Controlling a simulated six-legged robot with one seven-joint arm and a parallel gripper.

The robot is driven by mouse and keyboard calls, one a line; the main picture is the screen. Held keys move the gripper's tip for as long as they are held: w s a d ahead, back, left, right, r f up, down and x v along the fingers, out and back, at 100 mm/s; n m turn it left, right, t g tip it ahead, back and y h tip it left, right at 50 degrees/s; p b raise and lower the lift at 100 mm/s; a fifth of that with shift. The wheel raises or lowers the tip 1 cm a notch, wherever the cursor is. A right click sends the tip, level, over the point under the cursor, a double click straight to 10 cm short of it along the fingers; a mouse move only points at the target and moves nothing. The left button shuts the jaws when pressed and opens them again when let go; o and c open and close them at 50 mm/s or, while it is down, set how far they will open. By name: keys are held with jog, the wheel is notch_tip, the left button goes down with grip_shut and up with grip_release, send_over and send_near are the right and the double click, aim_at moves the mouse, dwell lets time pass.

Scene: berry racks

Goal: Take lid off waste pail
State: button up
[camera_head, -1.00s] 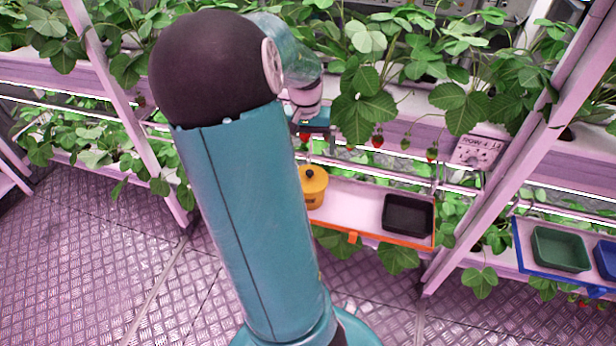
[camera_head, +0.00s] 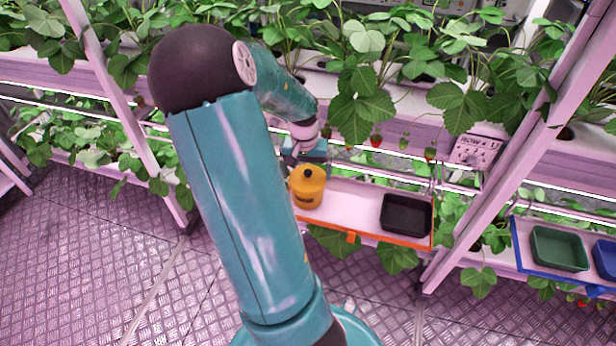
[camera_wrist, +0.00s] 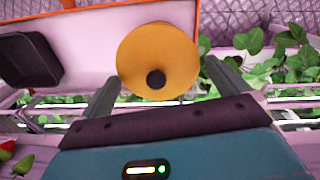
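The waste pail (camera_head: 307,190) is yellow-orange with its lid on, standing at the left end of an orange-edged shelf tray. The lid (camera_wrist: 150,50) shows from above in the wrist view as a yellow disc with a dark round knob (camera_wrist: 156,79). In the head view the knob (camera_head: 308,173) is on top of the pail. My gripper (camera_wrist: 160,88) is open, its two dark fingers spread on either side of the knob's line. The fingers look apart from the lid; the exact height gap is hard to tell. In the head view my gripper is partly hidden near the pail.
A black bin (camera_head: 406,215) sits on the right of the same tray (camera_head: 355,203). A green bin (camera_head: 559,248) and a blue bin stand on a separate blue-edged tray at right. Strawberry plants and red berries hang above the tray, close to my wrist.

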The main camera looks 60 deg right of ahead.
jog(key=shift+a, duration=0.1)
jog(key=c, duration=1.2)
jog(key=shift+f, duration=0.1)
